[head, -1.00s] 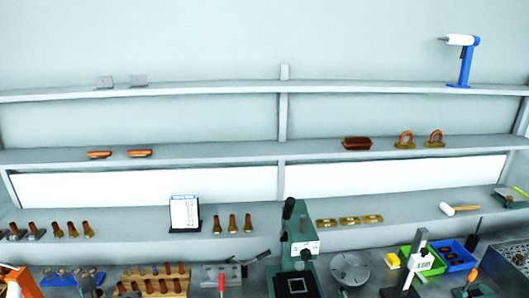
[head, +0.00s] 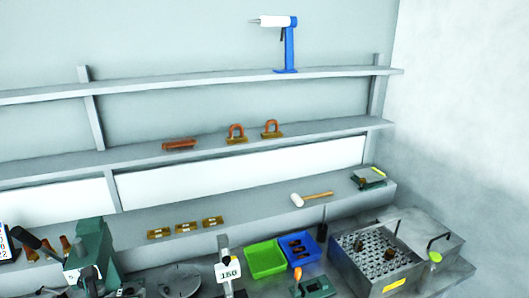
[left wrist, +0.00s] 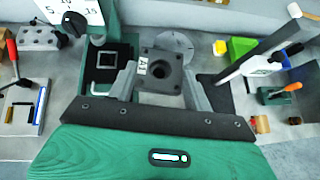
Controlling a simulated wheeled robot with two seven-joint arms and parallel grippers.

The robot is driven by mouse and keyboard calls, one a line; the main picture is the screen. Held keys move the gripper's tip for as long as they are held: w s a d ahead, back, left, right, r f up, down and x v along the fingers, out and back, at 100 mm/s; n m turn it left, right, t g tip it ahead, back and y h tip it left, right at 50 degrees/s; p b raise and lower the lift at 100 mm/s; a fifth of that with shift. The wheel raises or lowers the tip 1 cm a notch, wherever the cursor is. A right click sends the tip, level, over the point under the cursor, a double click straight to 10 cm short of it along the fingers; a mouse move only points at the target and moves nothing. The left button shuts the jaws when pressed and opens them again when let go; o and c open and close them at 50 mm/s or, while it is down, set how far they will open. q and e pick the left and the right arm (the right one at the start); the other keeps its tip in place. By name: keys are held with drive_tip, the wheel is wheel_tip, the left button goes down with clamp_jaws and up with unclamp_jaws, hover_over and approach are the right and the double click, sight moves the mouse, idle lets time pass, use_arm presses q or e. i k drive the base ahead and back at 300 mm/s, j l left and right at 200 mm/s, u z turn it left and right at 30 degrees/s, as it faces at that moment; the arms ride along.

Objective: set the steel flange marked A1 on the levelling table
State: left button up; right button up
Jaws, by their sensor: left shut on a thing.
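In the left wrist view my left gripper (left wrist: 160,84) is shut on a dark square steel flange (left wrist: 162,62) with a round hole and a white label reading A1. The flange is held between the two grey fingers, above the bench. A round grey plate that looks like the levelling table (left wrist: 176,39) shows just beyond it, partly hidden by the flange. In the head view this round plate (head: 180,282) is at the bottom edge, bare where it shows. I see no flange or gripper clearly in the head view. My right gripper is in no view.
A green press (head: 90,262) stands left of the round plate. A stand with a label reading 150 (head: 228,270) is on its right. A green bin (head: 265,259), a blue bin (head: 297,248) and a steel mesh-topped tank (head: 372,285) are farther right.

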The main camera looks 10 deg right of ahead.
sight(369, 175)
drive_tip(key=l+z, duration=0.1)
drive_tip(key=l, duration=0.4)
drive_tip(key=i+l+z, duration=0.15)
drive_tip(key=l, duration=0.3)
drive_tip(key=i+l+z, duration=0.1)
drive_tip(key=l, duration=0.4)
drive_tip(key=i+l+z, duration=0.1)
drive_tip(key=l, duration=0.35)
drive_tip(key=i+l+z, duration=0.15)
drive_tip(key=l, duration=0.25)
drive_tip(key=i+l+z, duration=0.15)
drive_tip(key=i+l, duration=0.2)
drive_tip(key=i+j+z, duration=0.2)
drive_tip(key=i, duration=0.25)
